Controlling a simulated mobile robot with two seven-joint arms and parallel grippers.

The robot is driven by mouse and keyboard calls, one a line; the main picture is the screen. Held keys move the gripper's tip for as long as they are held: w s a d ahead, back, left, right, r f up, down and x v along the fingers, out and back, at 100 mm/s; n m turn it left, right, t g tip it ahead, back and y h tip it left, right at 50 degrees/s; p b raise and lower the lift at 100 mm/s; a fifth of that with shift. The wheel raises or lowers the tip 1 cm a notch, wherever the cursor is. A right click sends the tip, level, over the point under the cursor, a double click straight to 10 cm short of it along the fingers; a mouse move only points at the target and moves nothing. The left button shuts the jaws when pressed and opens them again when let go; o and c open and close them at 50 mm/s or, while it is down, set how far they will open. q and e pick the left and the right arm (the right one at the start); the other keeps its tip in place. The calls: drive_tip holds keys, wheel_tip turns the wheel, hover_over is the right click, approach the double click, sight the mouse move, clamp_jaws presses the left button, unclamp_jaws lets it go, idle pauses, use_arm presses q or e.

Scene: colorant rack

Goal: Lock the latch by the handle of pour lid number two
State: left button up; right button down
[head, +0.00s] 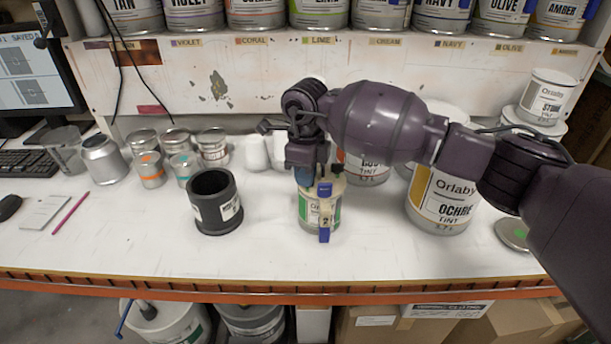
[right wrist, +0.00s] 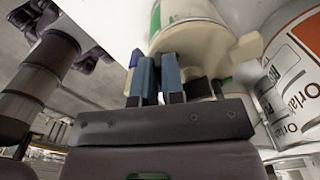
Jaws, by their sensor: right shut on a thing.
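Pour lid number two (head: 327,191) sits on a can with a green label (head: 304,212). Its cream handle, marked 2 (head: 325,219), hangs down the front of the can, with a blue piece at its top and another blue tip (head: 324,236) at its lower end. My right gripper (head: 304,178) points down at the left edge of the lid. In the right wrist view its blue fingers (right wrist: 157,78) are close together against the cream lid. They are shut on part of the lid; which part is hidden. The latch cannot be clearly made out.
A black cylindrical holder (head: 214,203) stands left of the can. The large Ochre can (head: 440,205) stands to the right, and another tint can (head: 367,172) is behind. Several small tins stand at the left. The front strip of the white bench (head: 250,257) is clear.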

drive_tip(key=m, duration=0.5)
drive_tip(key=shift+w+m, duration=0.1)
drive_tip(key=shift+m, duration=0.2)
drive_tip(key=m, duration=0.5)
drive_tip(key=shift+d+m, duration=0.1)
drive_tip(key=shift+m, duration=0.2)
drive_tip(key=c, duration=1.2)
unclamp_jaws()
drive_tip(key=shift+r, duration=0.15)
